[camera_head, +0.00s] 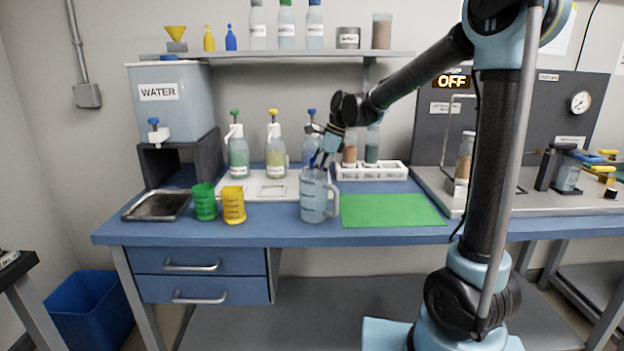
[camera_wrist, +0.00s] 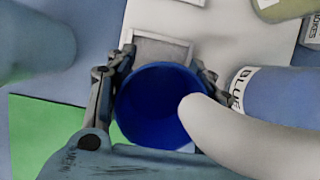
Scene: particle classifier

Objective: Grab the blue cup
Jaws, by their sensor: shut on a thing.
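The blue cup (camera_wrist: 150,105) shows in the wrist view as a round, dark blue opening seen from above. My gripper (camera_wrist: 164,68) has a finger on each side of the cup and is shut on it. In the head view my gripper (camera_head: 322,158) points down behind the clear measuring jug (camera_head: 313,203). There the cup is mostly hidden behind the jug and the fingers, so I cannot tell its height above the table.
A bottle labelled BLUE (camera_wrist: 275,95) and a pale curved part (camera_wrist: 245,140) are close to the cup. A green cup (camera_head: 204,203) and a yellow cup (camera_head: 234,206) stand left of the jug. The green mat (camera_head: 390,210) is clear.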

